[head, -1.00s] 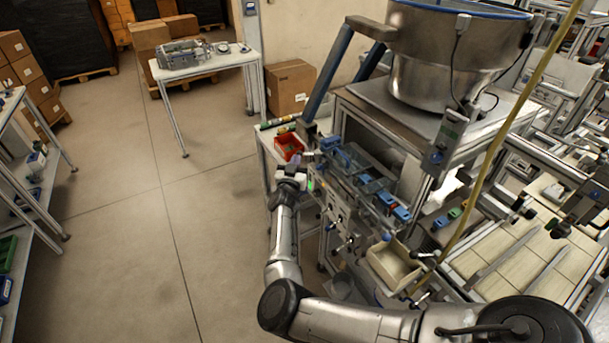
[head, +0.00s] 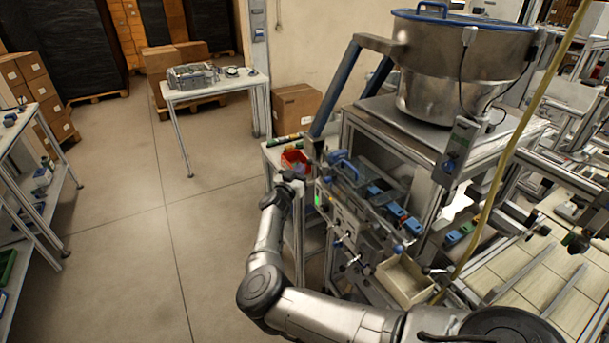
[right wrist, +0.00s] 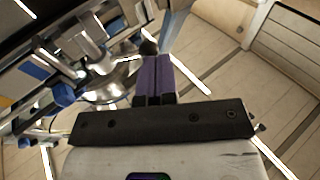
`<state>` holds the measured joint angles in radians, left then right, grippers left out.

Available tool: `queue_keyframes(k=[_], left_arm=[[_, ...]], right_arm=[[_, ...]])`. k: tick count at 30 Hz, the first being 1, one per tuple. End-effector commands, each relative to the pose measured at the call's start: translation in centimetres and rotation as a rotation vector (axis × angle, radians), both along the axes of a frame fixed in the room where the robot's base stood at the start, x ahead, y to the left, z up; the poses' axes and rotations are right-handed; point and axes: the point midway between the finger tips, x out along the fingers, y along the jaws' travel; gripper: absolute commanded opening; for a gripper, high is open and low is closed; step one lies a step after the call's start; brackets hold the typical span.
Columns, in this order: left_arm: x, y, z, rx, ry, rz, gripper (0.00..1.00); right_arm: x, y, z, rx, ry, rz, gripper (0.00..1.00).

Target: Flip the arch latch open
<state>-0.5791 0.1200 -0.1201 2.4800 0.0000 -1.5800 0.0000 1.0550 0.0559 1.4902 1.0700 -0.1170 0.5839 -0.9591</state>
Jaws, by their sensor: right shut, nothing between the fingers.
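A blue arch-shaped piece (head: 346,168), which looks like the arch latch, stands at the far left end of the clear-covered row on the machine bench. From here it reads as a raised loop, but its exact angle is hard to tell. My right gripper (right wrist: 155,62) has two purple fingers closed together with nothing between them. In the head view my right wrist (head: 288,183) is beside the bench's left edge, left of the arch and apart from it; the fingers are hardly visible there. A blue part (right wrist: 63,95) at the left of the right wrist view cannot be identified. My left gripper is out of view.
A red bin (head: 294,160) sits just behind my right wrist. Other blue parts (head: 395,212) line the bench front, above several knobs. A beige tray (head: 405,281) is nearer, and a yellow hose (head: 505,165) hangs at right. The floor on the left is clear.

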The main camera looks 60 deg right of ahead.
Motion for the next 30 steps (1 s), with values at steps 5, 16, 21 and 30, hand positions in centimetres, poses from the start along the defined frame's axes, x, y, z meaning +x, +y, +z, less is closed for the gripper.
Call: queue_keyframes(k=[5, 16, 21, 30], left_arm=[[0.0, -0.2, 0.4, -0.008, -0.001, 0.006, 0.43], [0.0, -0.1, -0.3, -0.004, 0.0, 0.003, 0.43], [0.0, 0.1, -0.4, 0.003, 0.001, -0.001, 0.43], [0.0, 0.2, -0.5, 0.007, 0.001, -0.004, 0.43]], right_arm=[[1.0, 2.9, -0.8, 0.003, 0.002, 0.0, 0.0], [3.0, 9.2, -2.1, 0.002, 0.001, -0.002, 0.0], [3.4, 10.8, -2.4, 0.001, 0.002, -0.002, 0.0], [3.7, 11.6, -2.5, 0.0, 0.001, -0.003, 0.0]])
